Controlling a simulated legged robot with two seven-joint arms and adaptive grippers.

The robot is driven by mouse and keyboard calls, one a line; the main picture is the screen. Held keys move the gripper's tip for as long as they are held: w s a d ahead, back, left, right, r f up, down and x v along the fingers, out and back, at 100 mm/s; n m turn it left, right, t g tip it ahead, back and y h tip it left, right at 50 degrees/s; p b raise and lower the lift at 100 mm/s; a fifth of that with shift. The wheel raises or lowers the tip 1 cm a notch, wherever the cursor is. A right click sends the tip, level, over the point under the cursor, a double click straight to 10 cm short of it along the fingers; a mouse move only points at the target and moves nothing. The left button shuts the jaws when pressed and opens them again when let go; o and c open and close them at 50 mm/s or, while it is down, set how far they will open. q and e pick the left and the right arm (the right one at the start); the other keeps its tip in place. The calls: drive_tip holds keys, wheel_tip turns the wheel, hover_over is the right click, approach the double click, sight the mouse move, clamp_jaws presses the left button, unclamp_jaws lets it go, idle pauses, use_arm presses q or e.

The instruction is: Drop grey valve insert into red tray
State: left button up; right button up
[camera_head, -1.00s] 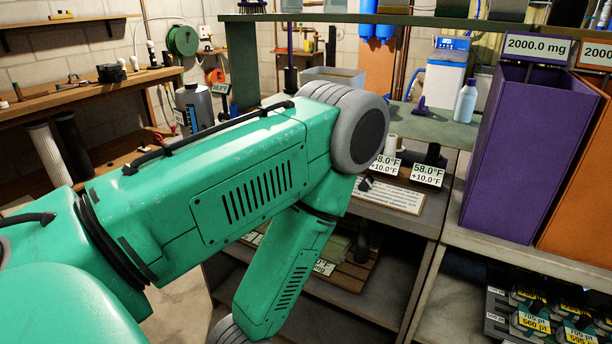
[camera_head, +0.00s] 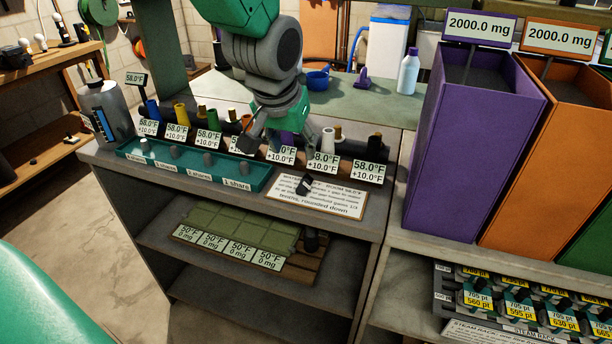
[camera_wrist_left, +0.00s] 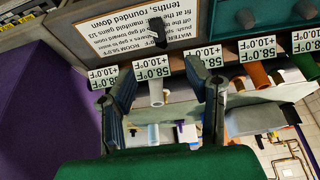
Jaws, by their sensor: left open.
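A pale grey-white cylinder (camera_head: 327,139) stands in a rack of coloured cylinders, behind a 58.0°F label. I cannot tell whether it is the grey valve insert. In the left wrist view a pale grey cylinder (camera_wrist_left: 156,90) shows between the two fingers, with no visible contact. My left gripper (camera_head: 279,143) is open over the right half of the rack, fingers down; it also shows in the left wrist view (camera_wrist_left: 163,88). It hides part of the rack. I see no red tray in these frames. My right gripper is not in view.
A teal tray (camera_head: 255,180) with several small grey plugs lies in front of the rack, beside a printed sign (camera_head: 318,196). A tall purple bin (camera_head: 465,150) and an orange bin (camera_head: 550,170) stand at right. A grey bottle (camera_head: 104,110) is at left.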

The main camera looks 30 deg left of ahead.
use_arm(q)
drive_tip(key=b, duration=0.1)
hover_over(303, 183)
drive_tip(key=s, duration=0.2)
drive_tip(key=f, duration=0.7)
drive_tip(key=shift+d, duration=0.3)
drive_tip(key=shift+w+a+f, duration=0.15)
drive_tip(key=shift+a+f, duration=0.15)
drive_tip(key=shift+f, duration=0.2)
drive_tip(key=x, duration=0.4)
drive_tip(key=shift+w+d+f+b, duration=0.1)
drive_tip(key=shift+d+f+b, duration=0.15)
drive_tip(key=shift+b, duration=0.15)
drive_tip(key=shift+w+f, duration=0.15)
drive_tip(key=shift+f, duration=0.05)
drive_tip(key=shift+r, duration=0.1)
drive_tip(key=shift+c, duration=1.2)
drive_tip(key=shift+a, duration=0.1)
clamp_jaws()
